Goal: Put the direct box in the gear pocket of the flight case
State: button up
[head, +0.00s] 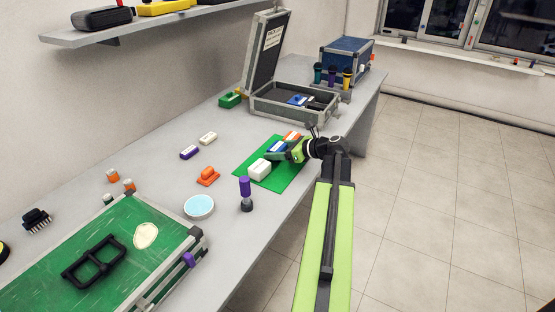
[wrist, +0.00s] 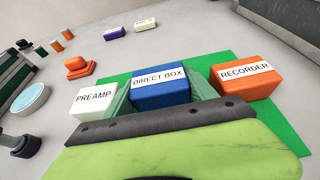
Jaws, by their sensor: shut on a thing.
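The direct box, a blue box with a white "DIRECT BOX" label, is between the fingers of my gripper (wrist: 160,104). It shows in the wrist view (wrist: 162,99) and in the head view (head: 277,147). My gripper is shut on it, at the green mat (head: 291,179). I cannot tell whether the box touches the mat. The open flight case (head: 295,117) stands farther back on the bench, its lid raised. A blue item (head: 298,101) lies inside it; the pocket labels are too small to read.
A white preamp box (head: 260,170) and an orange recorder box (wrist: 246,79) flank the direct box closely. A purple-topped tool (head: 245,191) and a round light-blue dish (head: 199,206) stand nearer. Microphones (head: 332,76) stand right of the case. Bare bench lies between mat and case.

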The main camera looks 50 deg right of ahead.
notch_tip(320, 180, down, 2)
jog(key=shift+b, duration=0.3)
jog(key=shift+r, duration=0.25)
jog(key=shift+f, duration=0.2)
jog(key=o, duration=1.7)
jog(key=shift+c, duration=0.2)
jog(key=shift+r, duration=0.15)
